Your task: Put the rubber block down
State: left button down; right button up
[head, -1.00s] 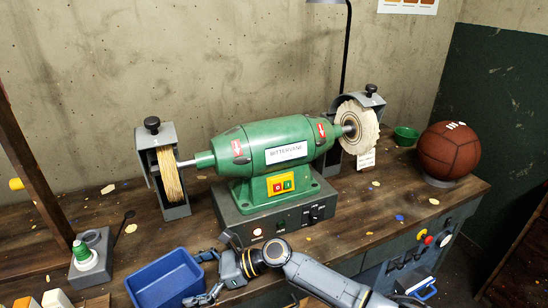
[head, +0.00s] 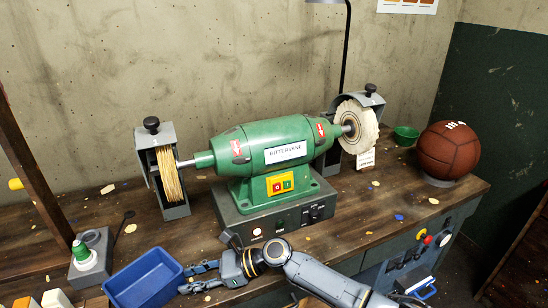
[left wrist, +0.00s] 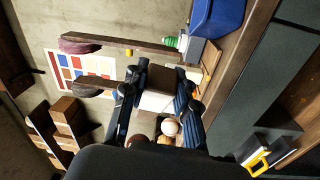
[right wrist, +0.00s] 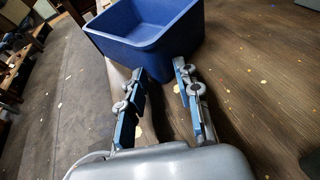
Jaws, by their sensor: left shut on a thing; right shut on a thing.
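My left gripper (left wrist: 158,100) is shut on a pale, cream block, which I take for the rubber block (left wrist: 157,100); it sits between the two fingers in the left wrist view. My left gripper does not show in the head view. My right gripper (head: 188,278) is low over the front of the bench, at the right side of the blue bin (head: 120,295). In the right wrist view its fingers (right wrist: 160,72) stand partly apart at the bin's near corner (right wrist: 152,60). The exact contact there is hard to see.
A green buffing machine (head: 262,150) fills the middle of the bench. A brown ball (head: 448,152) and a green bowl (head: 405,134) are at the right. The bench front right of the machine is mostly clear.

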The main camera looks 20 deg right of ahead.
jog(key=shift+a, duration=0.15)
jog(key=shift+s+r, duration=0.1)
pick_arm(q)
jog(key=w+d+r+n+g+h, duration=0.1)
jog(key=w+d+g+h, duration=0.7)
jog(key=w+d, duration=0.5)
jog(key=w+r+n+g+h, duration=0.4)
jog(key=w+r+n, duration=0.2)
jog(key=w, duration=0.2)
jog(key=f, duration=0.9)
jog(key=shift+s+a+f, duration=0.1)
jog(key=shift+a+f, duration=0.1)
jog(key=shift+f, duration=0.1)
pick_arm(e)
jog(key=shift+a, duration=0.1)
jog(key=shift+c, duration=0.2)
